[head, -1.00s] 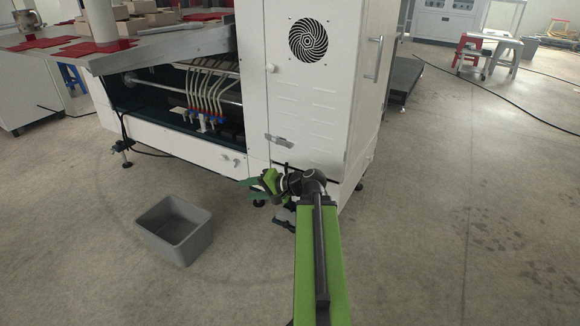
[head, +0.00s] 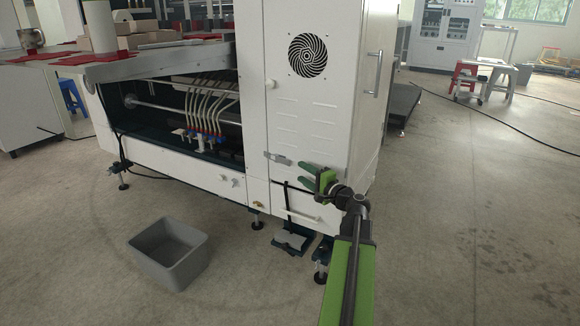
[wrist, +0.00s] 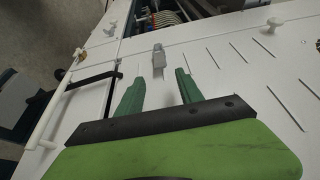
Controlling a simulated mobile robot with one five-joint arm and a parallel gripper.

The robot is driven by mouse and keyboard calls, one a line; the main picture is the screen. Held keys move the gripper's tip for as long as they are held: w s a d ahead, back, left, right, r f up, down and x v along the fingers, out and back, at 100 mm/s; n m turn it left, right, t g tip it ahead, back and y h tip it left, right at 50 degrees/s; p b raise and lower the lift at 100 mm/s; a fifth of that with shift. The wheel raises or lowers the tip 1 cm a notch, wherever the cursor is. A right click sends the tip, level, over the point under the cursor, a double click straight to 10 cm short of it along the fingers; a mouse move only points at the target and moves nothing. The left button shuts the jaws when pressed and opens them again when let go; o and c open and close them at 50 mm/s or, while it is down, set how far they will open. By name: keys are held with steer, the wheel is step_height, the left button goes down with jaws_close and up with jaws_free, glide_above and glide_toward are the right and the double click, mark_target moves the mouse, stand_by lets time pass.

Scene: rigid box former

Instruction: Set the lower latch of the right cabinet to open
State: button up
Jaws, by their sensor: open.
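The lower latch (head: 278,158) is a small grey metal piece near the bottom left edge of the right cabinet's white door (head: 310,120). It lies roughly level in the head view. In the wrist view the latch (wrist: 158,62) shows just beyond the gap between my fingertips. My gripper (head: 304,176) is open and empty, close to the door, a little right of and below the latch. Its green fingers (wrist: 156,84) are spread in the wrist view, and they appear apart from the latch.
A white knob (head: 271,83) sits higher on the door. A white bar handle (head: 301,216) is below it. A grey bin (head: 168,254) stands on the floor at left. An open bay with hoses (head: 207,110) is left of the cabinet.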

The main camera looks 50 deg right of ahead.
mark_target(282, 161)
steer(key=w+d, duration=0.1)
steer(key=w, duration=0.7)
steer(key=shift+d, duration=0.1)
steer(key=shift+c, duration=0.3)
jaws_close()
